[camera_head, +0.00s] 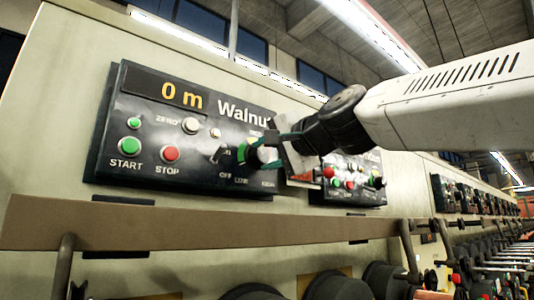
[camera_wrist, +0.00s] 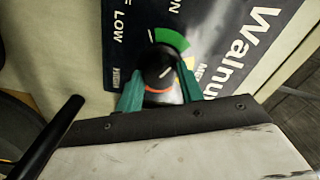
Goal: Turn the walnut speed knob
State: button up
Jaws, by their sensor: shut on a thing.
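The walnut panel (camera_head: 190,115) is a dark plate on the pale machine front, with the word "Walnut" and a display reading 0 m. Its speed knob (camera_wrist: 159,72) is round and dark with a pale pointer line, an orange-red band and a green arc beside it. In the wrist view the pointer slants toward the upper right. My gripper (camera_wrist: 158,80) has its teal fingers on either side of the knob, shut on it. In the head view my gripper (camera_head: 263,152) reaches in from the right and hides part of the knob and the panel's right end.
The panel also has a green start button (camera_head: 129,145), a red stop button (camera_head: 171,153) and a black switch (camera_head: 218,153) close to my fingers. A second panel (camera_head: 350,188) stands just right, behind my gripper. A tan ledge (camera_head: 190,222) runs below, with spools under it.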

jog(key=m, duration=0.6)
jog(key=shift+f+m, duration=0.1)
jog(key=shift+m, duration=0.2)
jog(key=m, duration=0.5)
jog(key=shift+f, duration=0.1)
jog(key=shift+m, duration=0.4)
jog(key=o, duration=1)
jog(key=v, duration=0.7)
jog(key=shift+s+d, duration=0.2)
jog(key=shift+s, duration=0.1)
